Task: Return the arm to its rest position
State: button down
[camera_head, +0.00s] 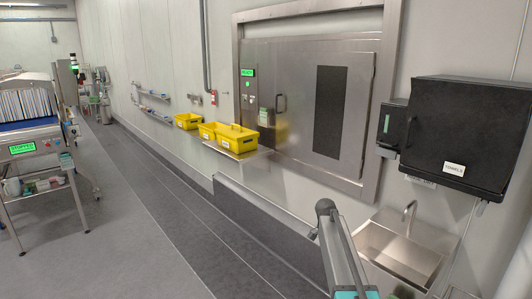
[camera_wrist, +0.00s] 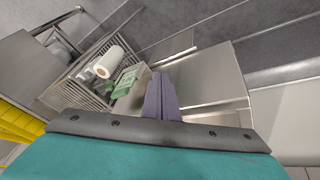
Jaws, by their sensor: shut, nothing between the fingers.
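My gripper (camera_wrist: 160,80) shows in the wrist view with its two grey-purple fingers together, shut and empty. Below them are a dark bracket and a teal body. The fingers point over a grey box-like edge and a bare metal surface (camera_wrist: 207,78). In the head view my arm (camera_head: 342,250) rises at the lower middle, in front of the wall and left of the sink. I cannot make out the gripper's fingers in the head view.
A metal sink (camera_head: 395,252) with a tap stands right of my arm, under a black towel cabinet (camera_head: 465,135). Yellow bins (camera_head: 237,138) sit on a wall shelf. A wire rack (camera_wrist: 75,92) holds a white roll (camera_wrist: 105,62). The floor at left (camera_head: 130,230) is clear.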

jog(key=s+a+f+n+g+y, duration=0.1)
jog(key=s+a+f+n+g, duration=0.15)
jog(key=s+f, duration=1.05)
jog(key=s+a+f+n+g+y, duration=0.1)
jog(key=s+a+f+n, duration=0.25)
jog(key=s+f, duration=0.95)
jog(key=s+a+f+n+y, duration=0.1)
jog(key=s+a+f+n, duration=0.1)
jog(key=s, duration=0.6)
jog(key=s+a+f+n, duration=0.3)
jog(key=s+f+n, duration=0.1)
jog(key=s, duration=0.4)
jog(key=s+a+f+n+y, duration=0.1)
jog(key=s+a+f+n, duration=0.1)
jog(key=s+n, duration=0.3)
jog(key=s+f, duration=0.1)
jog(key=s, duration=0.2)
jog(key=shift+a+f+n+y, duration=0.25)
jog(key=shift+f+n+y, duration=0.05)
